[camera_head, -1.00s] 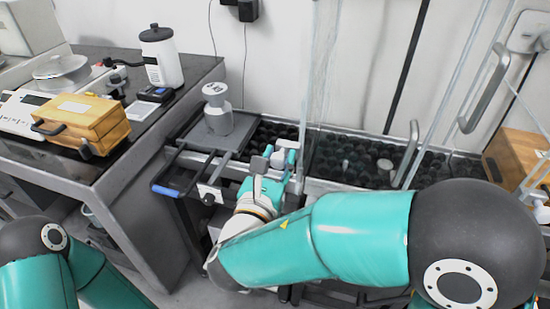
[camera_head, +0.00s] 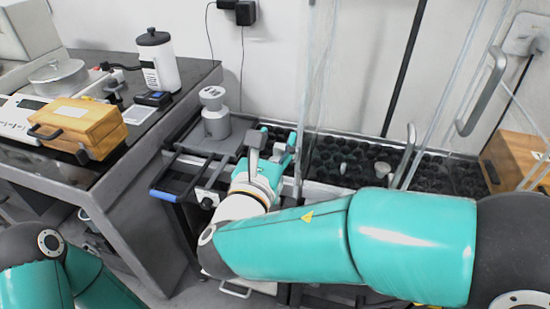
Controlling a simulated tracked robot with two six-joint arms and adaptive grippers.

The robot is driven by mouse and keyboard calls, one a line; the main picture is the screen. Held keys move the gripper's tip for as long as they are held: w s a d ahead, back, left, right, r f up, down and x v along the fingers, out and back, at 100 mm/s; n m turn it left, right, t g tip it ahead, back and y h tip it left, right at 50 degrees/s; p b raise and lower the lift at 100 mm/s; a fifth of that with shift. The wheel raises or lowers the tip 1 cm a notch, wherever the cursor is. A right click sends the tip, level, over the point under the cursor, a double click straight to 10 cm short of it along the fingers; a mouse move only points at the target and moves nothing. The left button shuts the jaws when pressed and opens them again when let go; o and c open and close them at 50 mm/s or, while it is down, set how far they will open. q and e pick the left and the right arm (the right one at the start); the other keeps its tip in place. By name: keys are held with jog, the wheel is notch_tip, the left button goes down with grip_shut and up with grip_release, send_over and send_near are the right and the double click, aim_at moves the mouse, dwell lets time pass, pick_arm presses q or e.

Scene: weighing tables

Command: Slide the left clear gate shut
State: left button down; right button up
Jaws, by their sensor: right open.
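A clear gate panel (camera_head: 318,80) stands upright at the middle of the view, over the front of a bed of dark round pads (camera_head: 345,150). A grey bar handle (camera_head: 405,157) stands to its right; I cannot tell which panel carries it. A second clear panel with a bent grey handle (camera_head: 483,90) is farther right. My right gripper (camera_head: 271,143) is open, with its fingers pointing up, just left of the left panel's lower edge. I cannot tell whether it touches the panel. My left arm shows at lower left; its gripper is out of view.
A grey weight (camera_head: 215,118) stands on a dark tray (camera_head: 192,138) left of my right gripper. The left bench holds an orange case (camera_head: 80,122), a balance (camera_head: 58,80) and a white canister (camera_head: 160,62). A wooden box (camera_head: 512,155) sits at right.

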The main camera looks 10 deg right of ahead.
jog(key=shift+r, duration=2.15)
